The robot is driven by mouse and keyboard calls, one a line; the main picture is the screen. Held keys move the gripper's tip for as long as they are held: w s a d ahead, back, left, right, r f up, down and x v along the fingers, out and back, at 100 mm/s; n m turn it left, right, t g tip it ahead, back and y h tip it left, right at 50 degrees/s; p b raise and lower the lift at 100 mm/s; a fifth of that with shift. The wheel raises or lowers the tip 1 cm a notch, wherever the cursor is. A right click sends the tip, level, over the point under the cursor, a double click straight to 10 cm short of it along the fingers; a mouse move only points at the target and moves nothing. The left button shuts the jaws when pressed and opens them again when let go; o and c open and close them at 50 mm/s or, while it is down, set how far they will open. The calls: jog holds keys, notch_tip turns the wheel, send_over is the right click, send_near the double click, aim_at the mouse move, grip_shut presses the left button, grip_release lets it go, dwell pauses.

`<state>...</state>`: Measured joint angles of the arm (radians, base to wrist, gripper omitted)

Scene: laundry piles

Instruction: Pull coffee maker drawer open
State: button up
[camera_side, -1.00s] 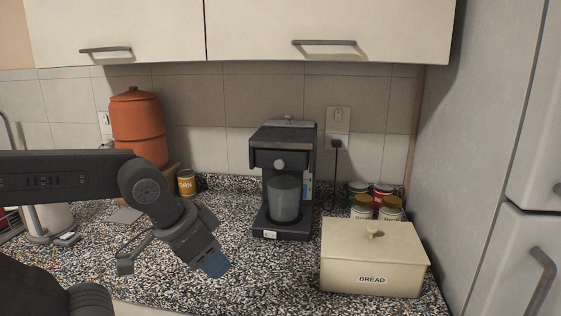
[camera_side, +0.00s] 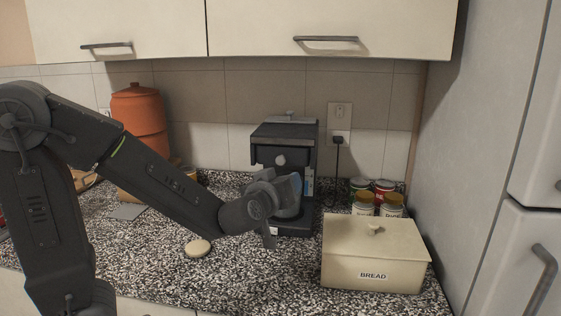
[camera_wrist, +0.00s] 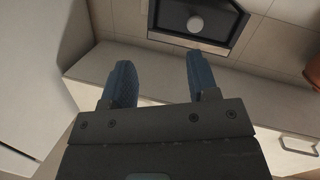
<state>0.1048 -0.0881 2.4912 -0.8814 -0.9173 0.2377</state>
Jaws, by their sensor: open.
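The dark coffee maker (camera_side: 285,132) stands against the tiled wall. Its drawer front, with a round pale knob (camera_side: 280,159), sits under the top and looks closed. In the wrist view the knob (camera_wrist: 195,24) shows on the dark front at the top. My gripper (camera_side: 294,186) is in front of the machine, below and slightly right of the knob, overlapping the dark cup in the side view. In the wrist view my gripper (camera_wrist: 155,82) has two blue fingers spread apart with nothing between them. The knob lies beyond the right finger, apart from it.
A cream bread box (camera_side: 374,252) stands right of the machine, with several cans (camera_side: 372,196) behind it. An orange canister (camera_side: 138,115) stands at the left back. A round beige object (camera_side: 198,248) lies on the speckled counter (camera_side: 255,270). Cabinets (camera_side: 330,22) hang above.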

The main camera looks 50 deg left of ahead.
aim_at(280, 161)
jog(key=w+a+y, duration=0.1)
jog(key=w+a, duration=0.2)
jog(key=a, duration=0.1)
jog(key=w+a+n+g+y, duration=0.1)
jog(key=w+a, duration=0.2)
jog(key=a, duration=0.1)
jog(key=w+a+n+y, duration=0.1)
jog(key=w+a, duration=0.2)
jog(key=a, duration=0.2)
jog(key=shift+f+y, duration=0.2)
jog(key=shift+y, duration=0.2)
jog(key=shift+s, duration=0.1)
jog(key=shift+d, duration=0.1)
grip_shut()
